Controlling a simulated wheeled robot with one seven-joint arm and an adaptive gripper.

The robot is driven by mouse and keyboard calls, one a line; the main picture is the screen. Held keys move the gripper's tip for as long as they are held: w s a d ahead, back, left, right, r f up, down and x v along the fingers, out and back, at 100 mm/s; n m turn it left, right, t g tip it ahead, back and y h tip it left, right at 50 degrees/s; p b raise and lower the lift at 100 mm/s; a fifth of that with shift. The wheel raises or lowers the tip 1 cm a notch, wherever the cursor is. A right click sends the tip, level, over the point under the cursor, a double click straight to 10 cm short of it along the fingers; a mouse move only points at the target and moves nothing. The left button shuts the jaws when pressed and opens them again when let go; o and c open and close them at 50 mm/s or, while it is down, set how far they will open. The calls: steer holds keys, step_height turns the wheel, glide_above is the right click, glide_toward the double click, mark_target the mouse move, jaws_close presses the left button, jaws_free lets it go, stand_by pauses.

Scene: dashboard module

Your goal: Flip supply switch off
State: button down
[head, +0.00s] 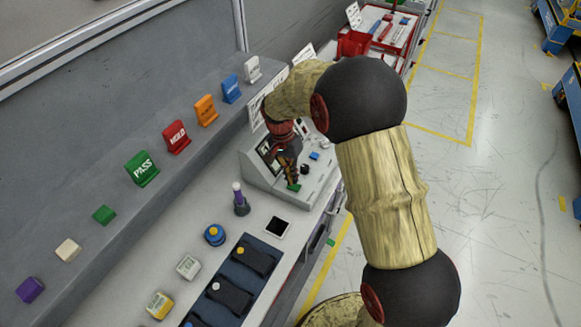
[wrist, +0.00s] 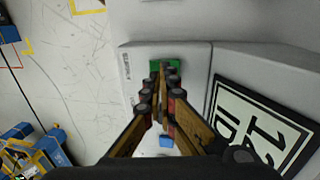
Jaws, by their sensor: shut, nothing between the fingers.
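The dashboard module (head: 262,177) is a light grey sloped console on the bench. My gripper (head: 291,181) is shut and empty, pointing down over the panel close to the green part. In the wrist view my fingertips (wrist: 163,76) overlap the lower edge of the green part (wrist: 163,63); I cannot tell whether they touch. The blue part (wrist: 166,141) shows between my fingers.
The screen (wrist: 262,122) lies right of my fingers in the wrist view. Coloured signs, including a green PASS block (head: 141,169), stand on the grey ledge. Open floor lies right.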

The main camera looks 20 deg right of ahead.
mark_target(294, 187)
steer(key=shift+s+d+f, duration=0.15)
steer(key=shift+f, duration=0.85)
